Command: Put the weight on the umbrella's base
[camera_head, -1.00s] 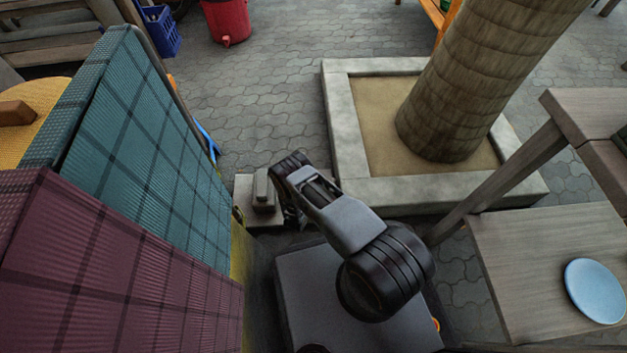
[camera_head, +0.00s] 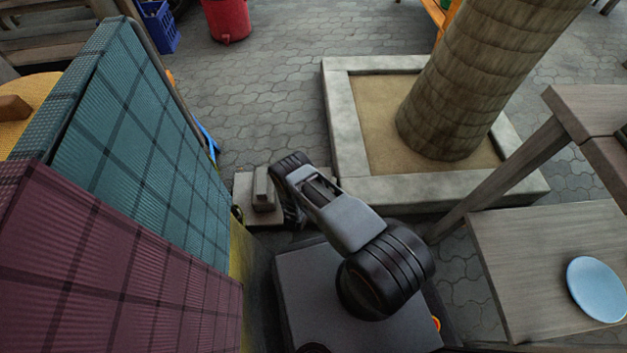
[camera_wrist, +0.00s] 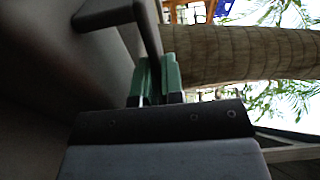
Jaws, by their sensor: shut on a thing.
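The weight is a grey-brown slab (camera_head: 245,213) with a raised handle (camera_head: 263,190), low beside my arm in the head view. In the wrist view its smooth brown-grey body (camera_wrist: 45,80) fills the left, and a dark bar handle (camera_wrist: 148,30) reaches to my fingers. My gripper (camera_wrist: 157,78), with green fingers, is shut at the end of this handle. In the head view my wrist hides the fingertips. I cannot tell whether the slab is clear of the ground. I cannot make out the umbrella's base in either view.
Teal and maroon plaid cushions (camera_head: 140,160) stand close at left. A stone-edged planter (camera_head: 345,125) holds a thick trunk (camera_head: 465,95). A wooden table (camera_head: 530,260) with a blue plate (camera_head: 597,289) is at right. Open paving (camera_head: 255,95) lies beyond my arm.

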